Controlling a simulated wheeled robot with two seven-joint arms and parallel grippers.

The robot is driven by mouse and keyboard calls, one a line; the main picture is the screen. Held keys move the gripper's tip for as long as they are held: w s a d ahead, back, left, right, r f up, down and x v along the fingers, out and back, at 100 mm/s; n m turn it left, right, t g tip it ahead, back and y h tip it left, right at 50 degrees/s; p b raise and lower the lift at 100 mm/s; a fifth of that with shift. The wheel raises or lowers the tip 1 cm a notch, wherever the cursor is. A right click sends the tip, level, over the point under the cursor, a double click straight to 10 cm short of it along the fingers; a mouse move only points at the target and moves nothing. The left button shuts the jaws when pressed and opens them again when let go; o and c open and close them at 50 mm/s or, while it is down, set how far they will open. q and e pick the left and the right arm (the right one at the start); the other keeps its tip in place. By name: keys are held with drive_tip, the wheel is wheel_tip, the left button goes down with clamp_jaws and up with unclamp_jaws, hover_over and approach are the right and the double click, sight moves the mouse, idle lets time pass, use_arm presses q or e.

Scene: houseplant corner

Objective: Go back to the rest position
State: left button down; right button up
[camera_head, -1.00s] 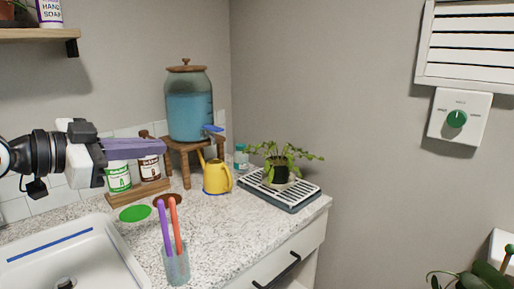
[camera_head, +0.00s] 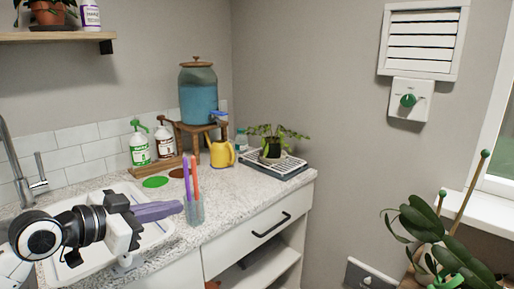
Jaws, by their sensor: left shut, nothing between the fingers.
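My left gripper (camera_head: 160,211) is shut and empty. It hangs over the front right part of the white sink (camera_head: 88,200), pointing right toward the glass with the purple and orange sticks (camera_head: 194,212). Its fingertips look close to the glass in the picture, but I cannot tell the true gap. My right gripper is not in view.
On the counter (camera_head: 225,190) stand two pump bottles (camera_head: 140,150) on a wooden tray, a water dispenser (camera_head: 198,98), a yellow watering can (camera_head: 222,154) and a potted plant (camera_head: 271,149) on a drip tray. A leafy plant (camera_head: 425,225) is at the lower right.

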use_arm(q)
drive_tip(key=s+d+f+n+y, duration=0.1)
drive_tip(key=s+f+n, duration=0.1)
drive_tip(key=f, duration=0.7)
drive_tip(key=s+d+f+n+y, duration=0.1)
drive_tip(key=s+f, duration=0.2)
drive_tip(key=f, duration=0.5)
drive_tip(key=s+f+n+g+y, duration=0.3)
drive_tip(key=s+f+n+y, duration=0.1)
drive_tip(key=s+f, duration=2)
drive_tip(key=shift+s+d+f+n, duration=0.15)
drive_tip(key=shift+s+d+n, duration=0.25)
drive_tip(key=shift+s, duration=0.8)
